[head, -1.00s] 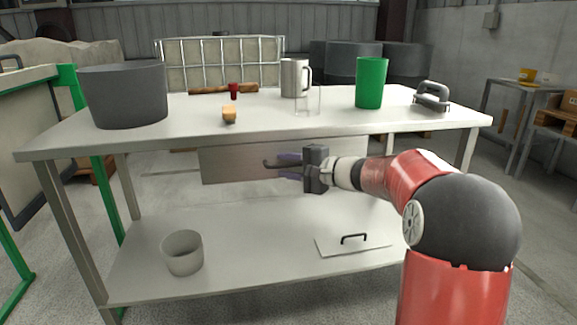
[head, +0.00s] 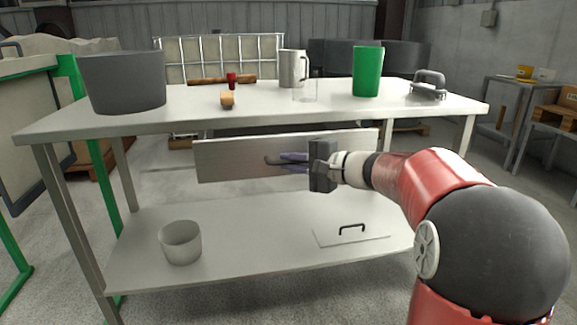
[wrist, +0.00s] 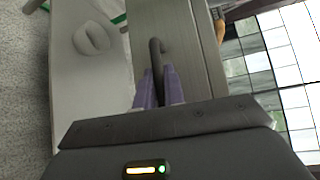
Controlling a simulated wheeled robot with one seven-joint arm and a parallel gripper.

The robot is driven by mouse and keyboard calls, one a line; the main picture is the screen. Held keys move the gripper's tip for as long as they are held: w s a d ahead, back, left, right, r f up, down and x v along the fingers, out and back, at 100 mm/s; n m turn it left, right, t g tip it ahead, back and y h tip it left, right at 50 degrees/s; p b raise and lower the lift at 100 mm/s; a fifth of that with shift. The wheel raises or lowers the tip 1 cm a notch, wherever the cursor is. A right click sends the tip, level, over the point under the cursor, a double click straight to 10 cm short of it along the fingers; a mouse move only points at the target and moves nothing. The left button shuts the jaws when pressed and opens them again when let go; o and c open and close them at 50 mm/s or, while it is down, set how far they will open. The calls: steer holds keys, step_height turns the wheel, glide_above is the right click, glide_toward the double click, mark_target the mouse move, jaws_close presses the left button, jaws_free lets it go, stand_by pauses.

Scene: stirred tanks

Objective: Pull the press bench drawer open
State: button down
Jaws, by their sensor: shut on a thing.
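The press bench (head: 60,127) is a pale table with a lower shelf. Its drawer (head: 228,160) has a flat grey metal front under the tabletop, and this front also shows in the wrist view (wrist: 192,45). A dark bar handle (wrist: 156,52) runs along the front; in the head view its left end (head: 270,160) sticks out past my fingers. My gripper (head: 292,160) is shut on the handle, its purple fingers on either side of it in the wrist view (wrist: 159,84). The drawer's inside is hidden.
On the tabletop stand a dark grey pot (head: 122,82), a green cup (head: 368,72), a metal mug (head: 292,68), a clear beaker (head: 305,91) and a grey handled tool (head: 428,86). The lower shelf holds a pale bowl (head: 181,243) and a flat lid (head: 350,236).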

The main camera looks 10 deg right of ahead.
steer(key=s+b, duration=0.5)
steer(key=s, duration=1.1)
steer(key=shift+s, duration=0.3)
steer(key=c, duration=1.5)
jaws_free()
steer(key=v, duration=0.7)
steer(key=shift+s+d, duration=0.25)
steer(key=shift+d, duration=0.1)
